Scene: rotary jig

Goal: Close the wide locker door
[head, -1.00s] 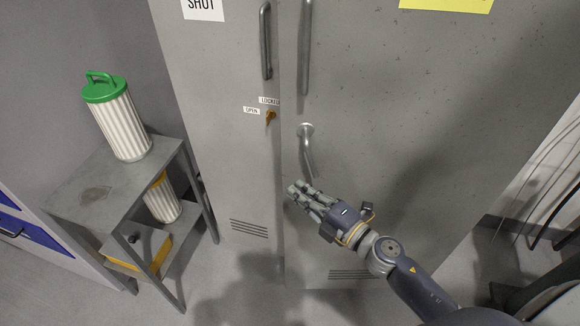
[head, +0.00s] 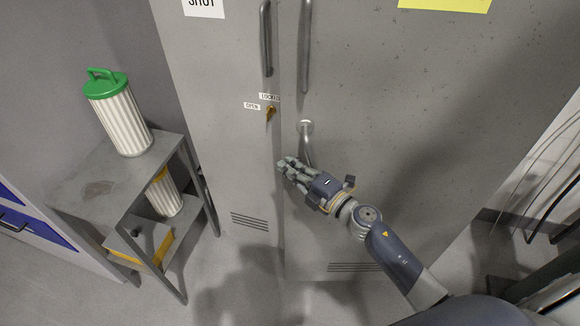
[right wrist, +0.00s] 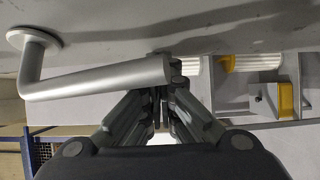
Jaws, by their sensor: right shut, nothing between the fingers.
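The wide locker door (head: 400,150) is a grey panel on the right in the head view, its left edge beside the narrow locker. It looks nearly flush, but I cannot tell whether it is fully shut. Its silver lever handle (head: 306,143) hangs down from a round rose. The lever also shows in the right wrist view (right wrist: 95,82). My right gripper (head: 284,164) is shut and empty, in front of the door's left edge by the lever's lower end. In the right wrist view its fingers (right wrist: 172,75) overlap the lever's free end; contact is unclear. My left gripper is out of view.
The narrow locker (head: 225,130) has a key (head: 270,113) in its lock between OPEN and LOCKED labels. A metal side table (head: 95,185) at left bears a green-lidded filter canister (head: 118,115). Cables hang at the far right. Some floor is free in front of the lockers.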

